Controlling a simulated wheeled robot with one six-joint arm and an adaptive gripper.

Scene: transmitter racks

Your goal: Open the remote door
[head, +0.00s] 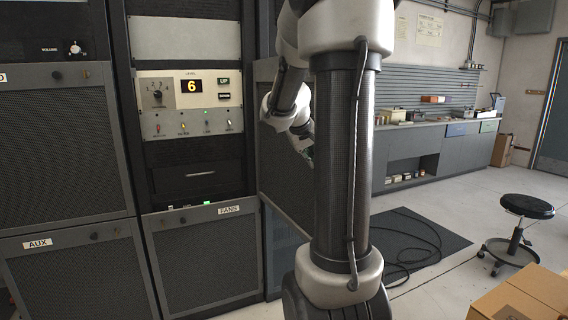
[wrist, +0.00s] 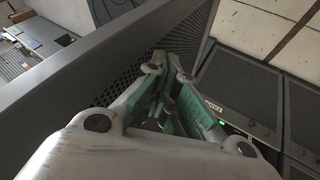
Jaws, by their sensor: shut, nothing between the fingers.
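A dark perforated panel (head: 285,165), apparently a swung-out door, stands at an angle to the right of the central rack. No label reading "remote" is readable on it. In the wrist view the perforated panel (wrist: 125,78) runs diagonally close beside my gripper (wrist: 166,88). The gripper's green-padded fingers are shut and empty; I cannot tell whether they touch the panel. In the head view my gripper (head: 308,153) is mostly hidden behind my arm, in front of the panel. The central rack shows an open bay with a dark drawer front (head: 198,175).
The level panel (head: 190,103) shows 6 above the bay. The FANS door (head: 208,262) and AUX door (head: 75,275) are shut. A stool (head: 525,208) and cardboard box (head: 525,295) stand at right. A cable lies on the dark mat (head: 425,238). A workbench (head: 430,150) is behind.

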